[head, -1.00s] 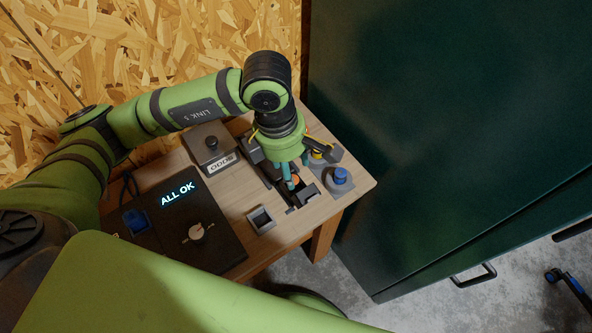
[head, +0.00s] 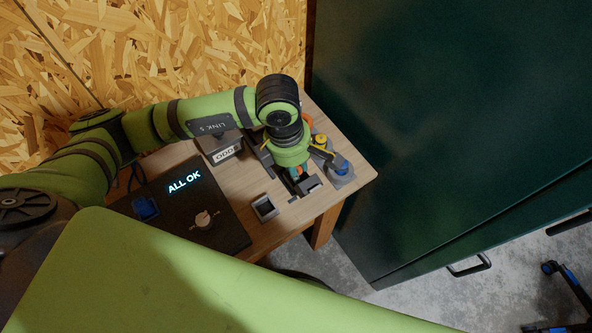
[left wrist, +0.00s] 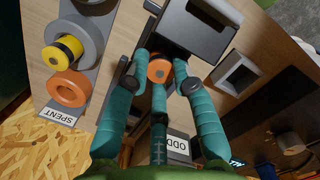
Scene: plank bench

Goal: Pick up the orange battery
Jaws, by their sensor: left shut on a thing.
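The orange battery (left wrist: 158,70) shows its round orange end with a dark centre between my left gripper's teal fingers in the left wrist view. My left gripper (left wrist: 165,76) is shut on it, with fingers on both sides. In the head view my left gripper (head: 299,178) points down over the right part of the table, and only a little orange (head: 299,170) shows between the fingers. The battery's lower part is hidden, so I cannot tell whether it is clear of the surface. My right gripper is not in view.
A green cabinet (head: 440,130) stands right.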

